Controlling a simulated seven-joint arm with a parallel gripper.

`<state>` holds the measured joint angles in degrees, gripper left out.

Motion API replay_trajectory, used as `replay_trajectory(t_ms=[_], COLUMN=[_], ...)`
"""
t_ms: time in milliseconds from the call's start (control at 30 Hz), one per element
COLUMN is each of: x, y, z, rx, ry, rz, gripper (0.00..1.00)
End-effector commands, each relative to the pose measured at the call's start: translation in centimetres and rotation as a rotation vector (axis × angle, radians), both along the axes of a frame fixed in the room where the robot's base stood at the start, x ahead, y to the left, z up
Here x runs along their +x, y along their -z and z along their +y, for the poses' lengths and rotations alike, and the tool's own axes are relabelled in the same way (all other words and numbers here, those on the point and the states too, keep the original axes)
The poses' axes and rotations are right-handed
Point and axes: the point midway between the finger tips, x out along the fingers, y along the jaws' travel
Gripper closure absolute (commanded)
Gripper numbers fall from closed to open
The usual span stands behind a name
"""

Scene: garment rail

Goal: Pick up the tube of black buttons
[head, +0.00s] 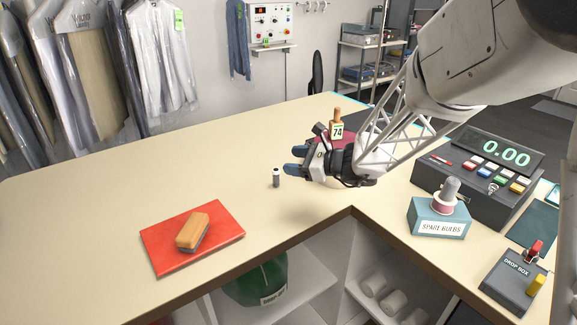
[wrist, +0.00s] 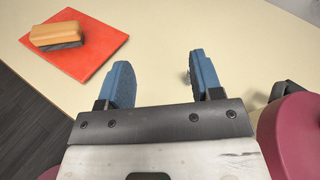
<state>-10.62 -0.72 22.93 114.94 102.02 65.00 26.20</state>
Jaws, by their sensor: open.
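A wooden brush (head: 193,232) lies on a red mat (head: 225,217) at front left. A number 74 tag (head: 337,131) stands behind my gripper. A register (head: 470,180), a spare bulbs box (head: 438,222) and a drop box (head: 513,283) stand right.

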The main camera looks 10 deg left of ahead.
Motion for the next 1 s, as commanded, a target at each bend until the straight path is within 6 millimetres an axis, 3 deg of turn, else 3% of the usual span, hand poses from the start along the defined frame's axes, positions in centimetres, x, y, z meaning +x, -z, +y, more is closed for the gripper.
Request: replay_trajectory(t_ms=[200,400,1000], x=[5.3,7.8,8.3], y=[2.9,4.3,5.2], z=[2.0,2.6,2.7], rx=[0.166,0.253,0.271], ry=[0.133,0.203,0.219], rz=[0.131,0.192,0.205], gripper=[0.40,0.40,0.40])
